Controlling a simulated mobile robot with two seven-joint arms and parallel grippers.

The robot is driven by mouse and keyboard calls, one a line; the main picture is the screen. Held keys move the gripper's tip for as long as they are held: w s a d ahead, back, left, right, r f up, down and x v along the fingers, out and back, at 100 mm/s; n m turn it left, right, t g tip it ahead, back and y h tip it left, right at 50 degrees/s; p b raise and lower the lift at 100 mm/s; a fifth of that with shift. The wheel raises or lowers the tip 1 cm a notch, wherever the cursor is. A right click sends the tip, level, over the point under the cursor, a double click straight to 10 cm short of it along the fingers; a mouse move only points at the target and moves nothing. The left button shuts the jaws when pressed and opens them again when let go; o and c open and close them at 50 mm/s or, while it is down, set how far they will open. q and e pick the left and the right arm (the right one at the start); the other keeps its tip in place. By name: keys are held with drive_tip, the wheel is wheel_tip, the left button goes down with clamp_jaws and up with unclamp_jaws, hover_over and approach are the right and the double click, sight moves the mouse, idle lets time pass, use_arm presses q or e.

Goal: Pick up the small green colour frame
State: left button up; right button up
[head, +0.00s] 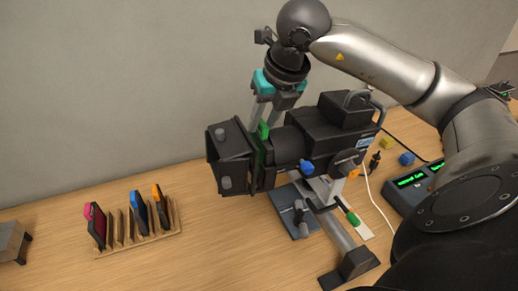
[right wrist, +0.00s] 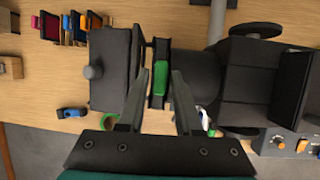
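The small green colour frame (head: 264,131) sits upright in the slot at the front of the black stage light (head: 318,135), with its green tab sticking up. In the right wrist view the green tab (right wrist: 160,78) lies between my two fingers. My right gripper (head: 266,110) is above the light, pointing down, with its fingers (right wrist: 158,88) apart on either side of the tab. I see a gap on each side, so it is open and empty. Most of the frame is hidden inside the slot. My left gripper is not in view.
A wooden rack (head: 142,240) holds pink, blue and orange tabbed frames on the left. A control desk (head: 410,187) with green displays stands on the right. Small yellow (head: 388,143) and blue (head: 407,159) items lie behind the light.

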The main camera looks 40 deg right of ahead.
drive_tip(key=shift+f, duration=0.1)
clamp_jaws()
idle(0.6)
